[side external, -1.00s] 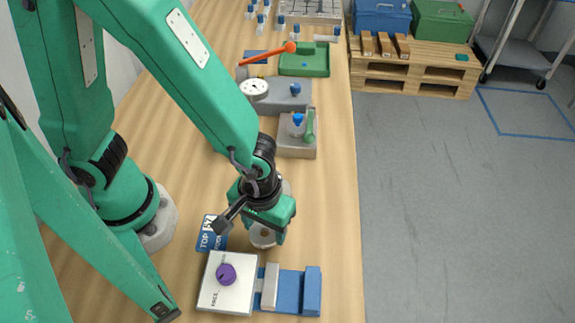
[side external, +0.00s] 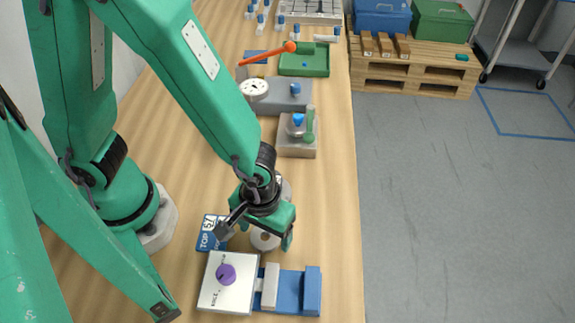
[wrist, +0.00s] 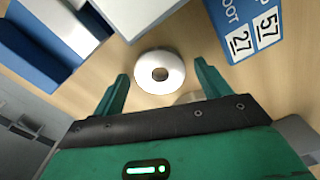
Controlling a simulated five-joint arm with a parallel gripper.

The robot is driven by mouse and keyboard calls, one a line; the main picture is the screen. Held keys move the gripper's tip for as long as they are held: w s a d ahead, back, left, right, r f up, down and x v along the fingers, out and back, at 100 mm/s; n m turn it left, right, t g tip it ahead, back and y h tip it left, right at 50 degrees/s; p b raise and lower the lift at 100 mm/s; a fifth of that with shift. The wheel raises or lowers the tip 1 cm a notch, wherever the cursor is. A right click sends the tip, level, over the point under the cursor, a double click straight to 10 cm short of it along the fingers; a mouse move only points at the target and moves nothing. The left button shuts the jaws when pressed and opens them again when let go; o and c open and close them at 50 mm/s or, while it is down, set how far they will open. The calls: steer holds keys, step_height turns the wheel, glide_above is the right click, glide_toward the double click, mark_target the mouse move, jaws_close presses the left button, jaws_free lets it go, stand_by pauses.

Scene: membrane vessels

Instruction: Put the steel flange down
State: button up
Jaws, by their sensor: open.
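The steel flange (wrist: 160,72) is a pale ring with a central hole. In the wrist view it sits on the wooden table just beyond my gripper (wrist: 160,85), whose two green fingers stand apart on either side, clear of it. In the side view the flange (side external: 265,240) shows under my gripper (side external: 268,236), partly covered by it. The jaws are open and hold nothing. A second grey round shape (wrist: 188,98) is mostly hidden behind the gripper body in the wrist view.
A white plate with a purple knob (side external: 226,274) and a blue vise-like block (side external: 312,291) stand in front of the flange. A blue number card (side external: 212,232) lies to its left. Grey fixtures (side external: 297,143) stand behind. Bare table lies to the right.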

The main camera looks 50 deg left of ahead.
steer(key=shift+r, duration=0.15)
step_height(320, 180, up, 12)
stand_by(1.0)
stand_by(0.5)
steer(key=w+a+r+m+t, duration=0.1)
steer(key=a+r+m+t, duration=0.1)
steer(key=a+r, duration=0.4)
steer(key=w+a+r+m+t, duration=0.2)
steer(key=a+r, duration=0.4)
steer(key=a, duration=0.7)
steer(key=shift+w+a+t, duration=0.15)
steer(key=shift+a+t, duration=0.25)
steer(key=shift+t, duration=0.4)
